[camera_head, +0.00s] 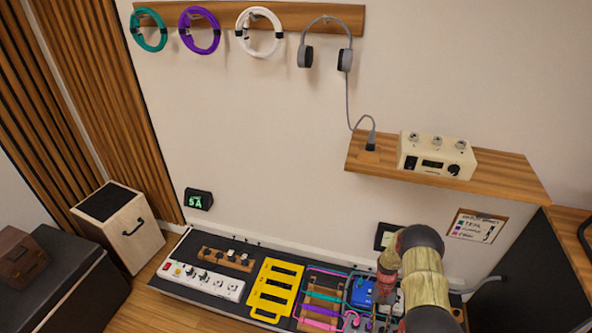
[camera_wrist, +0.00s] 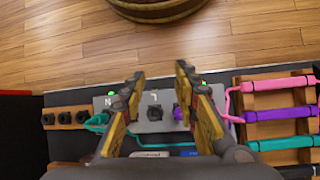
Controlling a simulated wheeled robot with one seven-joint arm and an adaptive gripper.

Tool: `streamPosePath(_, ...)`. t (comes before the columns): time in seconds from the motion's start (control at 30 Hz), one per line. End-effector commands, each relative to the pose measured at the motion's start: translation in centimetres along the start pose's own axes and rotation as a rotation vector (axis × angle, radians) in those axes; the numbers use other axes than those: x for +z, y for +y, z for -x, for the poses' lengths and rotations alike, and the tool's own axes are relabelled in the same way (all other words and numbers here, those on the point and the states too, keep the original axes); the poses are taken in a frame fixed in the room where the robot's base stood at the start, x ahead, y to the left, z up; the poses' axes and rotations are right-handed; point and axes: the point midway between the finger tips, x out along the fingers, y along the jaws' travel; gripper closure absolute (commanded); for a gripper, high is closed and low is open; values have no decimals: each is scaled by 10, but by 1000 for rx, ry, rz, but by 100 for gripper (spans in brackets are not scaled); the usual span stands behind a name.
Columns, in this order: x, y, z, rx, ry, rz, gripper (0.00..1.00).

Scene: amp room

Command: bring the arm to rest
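My arm (camera_head: 424,275), with yellow-green and dark links, reaches down over the right end of the pedalboard (camera_head: 172,285) in the head view. My gripper (camera_wrist: 160,76) is open in the wrist view, its two yellow-and-dark fingers spread with nothing seen held between them. It is over a grey box (camera_wrist: 139,102) with a black fitting (camera_wrist: 154,111) showing between the fingers. A teal plug (camera_wrist: 97,121) is beside the left finger and a purple plug (camera_wrist: 179,114) beside the right one. Whether the fingers touch the box or plugs cannot be told.
Pink (camera_wrist: 278,84), purple (camera_wrist: 279,114) and teal (camera_wrist: 284,143) pieces lie on a wooden rack at the right. A wall shelf (camera_head: 508,178) holds a cream device (camera_head: 436,157). A dark cabinet (camera_head: 535,272) stands right of my arm. Bare floor (camera_wrist: 230,45) lies beyond the board.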

Motion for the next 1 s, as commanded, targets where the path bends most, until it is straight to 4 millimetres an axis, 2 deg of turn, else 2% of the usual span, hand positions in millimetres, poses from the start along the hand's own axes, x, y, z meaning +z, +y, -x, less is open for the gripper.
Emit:
streamPosePath(0.17,26,1,38,-4,4,29,70)
streamPosePath(0.37,66,3,106,-11,36,70,70)
streamPosePath(0.5,101,3,161,-16,74,100,70)
streamPosePath(0.7,155,5,232,-23,139,139,70)
streamPosePath(1.0,244,8,319,-32,255,191,70)
